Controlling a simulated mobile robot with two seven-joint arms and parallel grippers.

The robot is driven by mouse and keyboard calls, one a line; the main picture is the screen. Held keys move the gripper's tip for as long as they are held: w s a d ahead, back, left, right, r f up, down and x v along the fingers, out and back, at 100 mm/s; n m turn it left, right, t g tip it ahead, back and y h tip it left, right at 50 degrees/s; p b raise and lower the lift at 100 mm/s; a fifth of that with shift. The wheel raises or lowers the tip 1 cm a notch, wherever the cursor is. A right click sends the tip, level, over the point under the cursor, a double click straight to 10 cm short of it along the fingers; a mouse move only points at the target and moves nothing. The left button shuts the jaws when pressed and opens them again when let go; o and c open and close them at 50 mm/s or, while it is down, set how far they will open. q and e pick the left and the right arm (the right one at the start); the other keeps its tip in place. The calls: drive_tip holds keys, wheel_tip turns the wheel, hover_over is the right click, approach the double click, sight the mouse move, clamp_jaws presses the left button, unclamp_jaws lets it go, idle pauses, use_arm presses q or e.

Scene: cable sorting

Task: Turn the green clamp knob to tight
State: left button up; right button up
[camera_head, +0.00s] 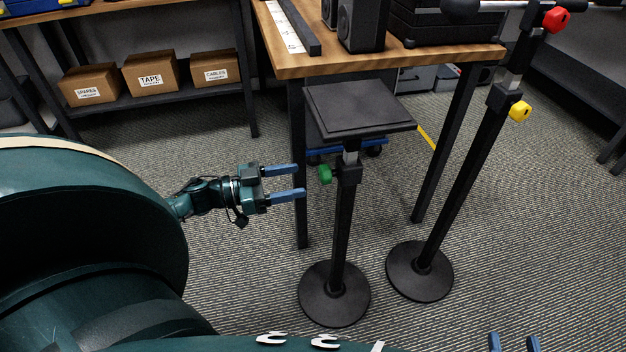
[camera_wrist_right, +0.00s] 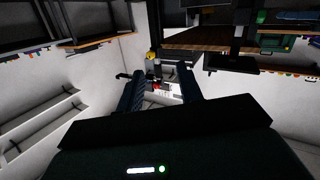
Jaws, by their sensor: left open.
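The green clamp knob (camera_head: 325,174) sticks out from the left side of the collar on a black stand (camera_head: 341,230) with a flat square top plate (camera_head: 358,106). My left gripper (camera_head: 301,181) is open and empty, just left of the knob. Its two blue fingers point right, one above and one below the knob's height, with a small gap to the knob. My right gripper (camera_head: 514,342) is open and empty at the bottom right edge, far from the knob. Its spread fingers also show in the right wrist view (camera_wrist_right: 161,72).
A second, tilted stand (camera_head: 461,175) with a yellow knob (camera_head: 520,111) and red knob (camera_head: 556,20) stands to the right. A wooden table (camera_head: 285,60) holding a speaker (camera_head: 361,24) is behind. Boxes (camera_head: 151,73) sit on a shelf at the back left.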

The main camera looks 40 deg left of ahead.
sight(325, 174)
use_arm(q)
drive_tip(key=shift+b+x, duration=0.45)
drive_tip(key=shift+x, duration=2.3)
drive_tip(key=shift+c, duration=0.5)
drive_tip(key=c, duration=0.9)
